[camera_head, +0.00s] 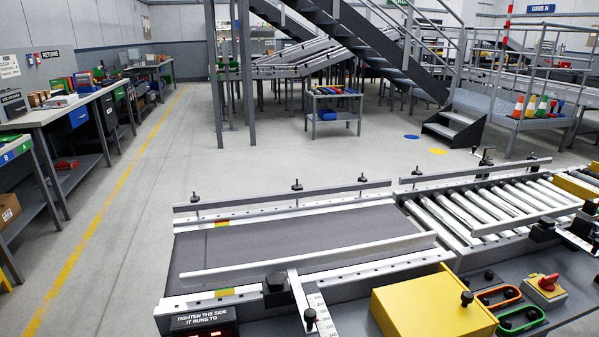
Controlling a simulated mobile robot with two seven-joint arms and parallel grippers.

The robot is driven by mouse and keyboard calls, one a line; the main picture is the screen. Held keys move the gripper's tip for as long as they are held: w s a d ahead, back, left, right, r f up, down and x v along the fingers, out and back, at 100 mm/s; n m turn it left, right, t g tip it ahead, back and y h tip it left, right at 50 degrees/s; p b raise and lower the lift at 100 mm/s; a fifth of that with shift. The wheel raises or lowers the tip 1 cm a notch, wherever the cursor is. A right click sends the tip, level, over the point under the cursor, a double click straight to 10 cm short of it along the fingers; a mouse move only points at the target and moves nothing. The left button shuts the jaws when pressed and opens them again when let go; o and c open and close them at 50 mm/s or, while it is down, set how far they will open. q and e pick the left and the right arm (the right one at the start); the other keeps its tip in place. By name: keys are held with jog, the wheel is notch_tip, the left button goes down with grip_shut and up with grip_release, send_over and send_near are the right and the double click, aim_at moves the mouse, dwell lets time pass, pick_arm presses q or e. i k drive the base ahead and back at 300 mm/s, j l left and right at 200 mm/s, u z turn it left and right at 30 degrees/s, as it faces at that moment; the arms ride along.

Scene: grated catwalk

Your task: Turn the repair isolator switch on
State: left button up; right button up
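A red knob (548,281) sits on a small yellow and grey box (544,293) at the lower right, on the near side of the conveyor. It looks like an isolator switch, but I can read no label on it and cannot tell its position. Neither of my grippers shows in the head view.
A belt conveyor (300,240) and a roller conveyor (480,208) lie ahead with guide rails. A large yellow box (432,305), an orange-rimmed handle (498,296) and a green-rimmed handle (520,319) are near the red knob. Open floor (360,150) lies beyond.

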aim_at(545, 283)
jog(key=k+z, duration=0.25)
jog(key=k, duration=0.15)
jog(key=i+z, duration=0.15)
jog(key=z, duration=0.25)
jog(key=i+z, duration=0.1)
jog(key=z, duration=0.3)
jog(key=i+j+z, duration=0.1)
jog(key=z, duration=0.3)
jog(key=i+l+u, duration=0.1)
jog(key=i+l, duration=0.4)
jog(key=i+l+u, duration=0.1)
jog(key=i+l, duration=0.4)
jog(key=l, duration=0.15)
